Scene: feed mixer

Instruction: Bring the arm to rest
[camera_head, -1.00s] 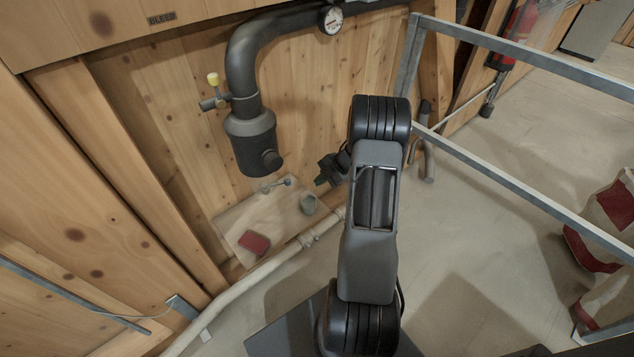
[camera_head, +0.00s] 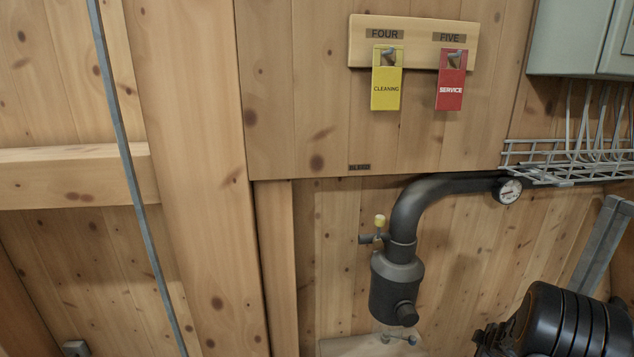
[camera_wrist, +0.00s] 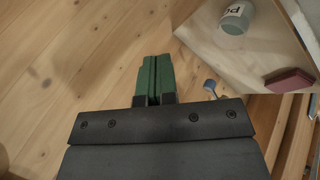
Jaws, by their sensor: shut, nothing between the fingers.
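My gripper (camera_wrist: 155,80) shows in the wrist view with its two green fingers pressed together and nothing between them. It points at bare wooden planks, apart from the small items on the board. In the head view my black arm is at the bottom right corner, mostly cut off by the frame. The fingertips cannot be made out there.
A black pipe (camera_head: 405,215) with a gauge (camera_head: 509,191) and yellow-knobbed valve (camera_head: 379,222) runs along the wall. A yellow tag (camera_head: 386,85) and red tag (camera_head: 451,80) hang above. In the wrist view, a board (camera_wrist: 262,55) holds a jar (camera_wrist: 236,17) and red block (camera_wrist: 289,80).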

